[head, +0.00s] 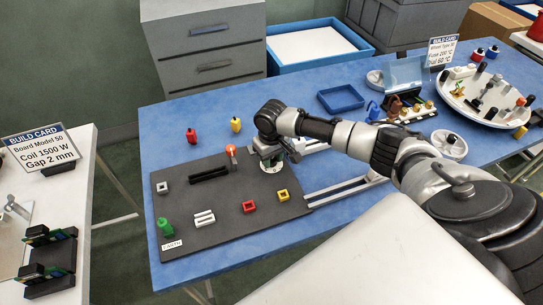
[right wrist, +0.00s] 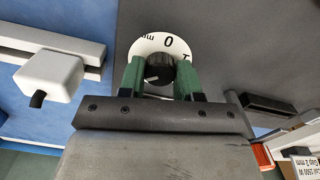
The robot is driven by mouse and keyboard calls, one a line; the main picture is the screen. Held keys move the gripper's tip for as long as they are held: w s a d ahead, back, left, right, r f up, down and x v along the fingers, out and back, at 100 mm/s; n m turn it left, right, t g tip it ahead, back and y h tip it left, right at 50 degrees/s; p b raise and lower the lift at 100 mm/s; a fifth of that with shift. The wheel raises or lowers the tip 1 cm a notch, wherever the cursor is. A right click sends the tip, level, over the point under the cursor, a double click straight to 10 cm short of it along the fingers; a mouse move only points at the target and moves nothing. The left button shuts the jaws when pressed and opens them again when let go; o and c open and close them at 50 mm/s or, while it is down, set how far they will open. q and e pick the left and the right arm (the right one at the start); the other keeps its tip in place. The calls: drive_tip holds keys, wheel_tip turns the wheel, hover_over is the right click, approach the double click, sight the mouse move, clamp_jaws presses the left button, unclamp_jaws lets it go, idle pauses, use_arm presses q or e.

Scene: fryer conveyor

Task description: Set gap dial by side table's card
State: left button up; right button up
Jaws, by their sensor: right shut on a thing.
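The gap dial (right wrist: 143,46) has a white face marked "0", "mm" and part of another figure, with a black knob (right wrist: 158,72) in its middle. A white line on the knob points left in the right wrist view. My right gripper (right wrist: 160,80) is shut on the knob, one green finger on each side. In the head view my right gripper (head: 271,158) is over the dial (head: 271,168) at the dark panel's right edge. My left gripper is not seen.
A second build card (head: 441,51) for Wheel Type 50 stands at the back right.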

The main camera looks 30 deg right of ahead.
drive_tip(key=shift+r+n+p, duration=0.15)
drive_tip(key=shift+n+p, duration=0.6)
drive_tip(key=shift+n, duration=0.35)
drive_tip(key=n+p, duration=0.1)
drive_tip(key=n, duration=0.1)
drive_tip(key=shift+n, duration=0.4)
drive_tip(key=n+p, duration=0.1)
drive_tip(key=n, duration=1)
drive_tip(key=shift+n, duration=0.4)
drive_tip(key=n, duration=0.6)
drive_tip(key=o, duration=0.9)
